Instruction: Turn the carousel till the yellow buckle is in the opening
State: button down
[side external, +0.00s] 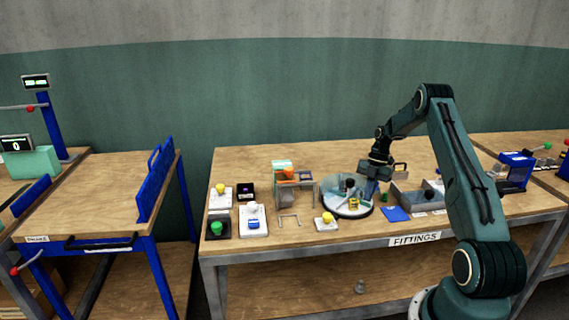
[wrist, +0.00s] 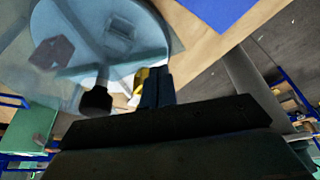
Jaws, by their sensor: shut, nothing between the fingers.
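The carousel (side external: 336,208) is a round, pale disc with a dark rim on the bench, with dividers and a dark upright knob (side external: 348,184). The yellow buckle (side external: 353,203) shows at its front, toward the side camera. Whether it lies within the opening I cannot tell. My gripper (side external: 369,193) is shut and empty, pointing down at the carousel's right side. In the wrist view the closed fingers (wrist: 157,87) partly hide a yellow piece (wrist: 141,77). The knob (wrist: 96,97) is left of them there, and a dark reddish piece (wrist: 52,52) shows through the bluish cover.
A blue mat (side external: 396,213) and a grey tray (side external: 412,195) lie right of the carousel. A small frame with an orange part (side external: 289,174) is further left.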

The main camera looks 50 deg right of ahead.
jog(key=v, duration=0.7)
jog(key=shift+d+r, duration=0.1)
jog(key=shift+r, duration=0.15)
jog(key=shift+r, duration=0.1)
jog(key=w+a+r+m+t+h, duration=0.15)
jog(key=a+r+m, duration=0.25)
jog(key=a+r, duration=0.75)
jog(key=w+a+r+m+h, duration=0.15)
jog(key=a+r+m, duration=0.25)
jog(key=a+r, duration=0.75)
jog(key=s+a+r+m+t, duration=0.15)
jog(key=s+a+m, duration=0.5)
jog(key=a, duration=0.75)
jog(key=s+a+f+m+t, duration=0.1)
jog(key=s+a, duration=0.1)
jog(key=s, duration=0.4)
jog(key=s+a+f+m+t, duration=0.1)
jog(key=s+a+f+m, duration=0.1)
jog(key=s, duration=0.4)
jog(key=shift+s+a+t+h, duration=0.2)
jog(key=shift+a+t+h, duration=0.15)
jog(key=shift+a, duration=0.45)
